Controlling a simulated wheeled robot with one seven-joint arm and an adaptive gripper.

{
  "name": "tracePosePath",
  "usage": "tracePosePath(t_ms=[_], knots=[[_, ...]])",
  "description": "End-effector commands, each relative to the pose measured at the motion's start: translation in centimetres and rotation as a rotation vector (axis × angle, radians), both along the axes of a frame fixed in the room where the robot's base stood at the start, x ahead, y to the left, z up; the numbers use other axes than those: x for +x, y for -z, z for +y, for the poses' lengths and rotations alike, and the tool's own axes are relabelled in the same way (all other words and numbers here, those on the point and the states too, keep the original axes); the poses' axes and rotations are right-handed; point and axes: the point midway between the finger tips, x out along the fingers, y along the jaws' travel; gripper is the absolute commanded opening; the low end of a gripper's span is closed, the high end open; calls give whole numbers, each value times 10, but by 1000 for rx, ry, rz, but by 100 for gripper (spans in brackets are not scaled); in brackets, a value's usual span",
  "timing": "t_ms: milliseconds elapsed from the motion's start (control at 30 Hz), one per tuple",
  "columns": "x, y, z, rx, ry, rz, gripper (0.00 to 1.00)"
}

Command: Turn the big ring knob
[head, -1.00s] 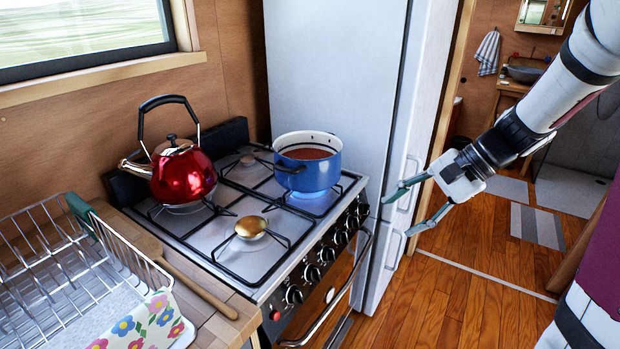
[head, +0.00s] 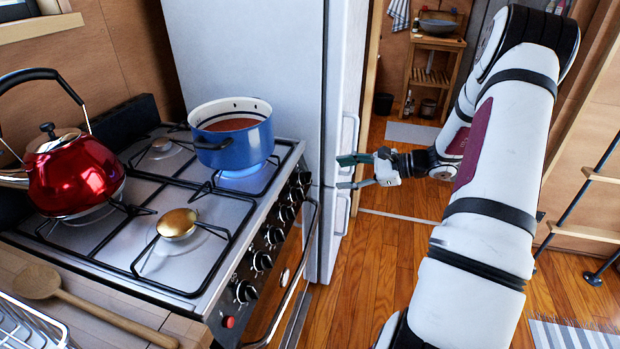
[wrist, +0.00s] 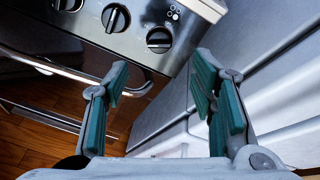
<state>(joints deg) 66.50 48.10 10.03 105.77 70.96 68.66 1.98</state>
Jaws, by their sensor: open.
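A row of dark stove knobs (head: 274,233) runs along the oven's front panel; I cannot tell which is the big ring knob. The wrist view shows three of them: one knob (wrist: 160,40) nearest the panel's end, a middle knob (wrist: 115,18) and one cut by the top edge (wrist: 68,4). My gripper (head: 350,172) is open, with its teal-padded fingers pointing left in front of the fridge side, right of the knob row. In the wrist view my gripper (wrist: 161,76) is empty, its fingertips apart and below the end knob, with no visible contact.
A blue pot (head: 240,148) of red liquid stands over a blue flame at the stove's right. A red kettle (head: 78,175) stands on the left. The oven handle bar (wrist: 75,72) runs below the knobs. The fridge (head: 255,60) borders the right. Wooden floor is clear in front.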

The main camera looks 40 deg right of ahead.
Motion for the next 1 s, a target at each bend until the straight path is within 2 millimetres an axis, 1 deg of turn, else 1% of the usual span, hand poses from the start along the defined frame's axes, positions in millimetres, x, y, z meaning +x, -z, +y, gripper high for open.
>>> tracePosePath(t_ms=[33,300,500,700,967,1000], knots=[[9,5,7,2,-4,0,51],[48,23,37,0,-5,0,51],[68,32,52,-1,-4,0,51],[76,35,58,-2,-2,0,51],[77,35,58,-2,-2,1,51],[77,35,58,-2,-2,1,44]])
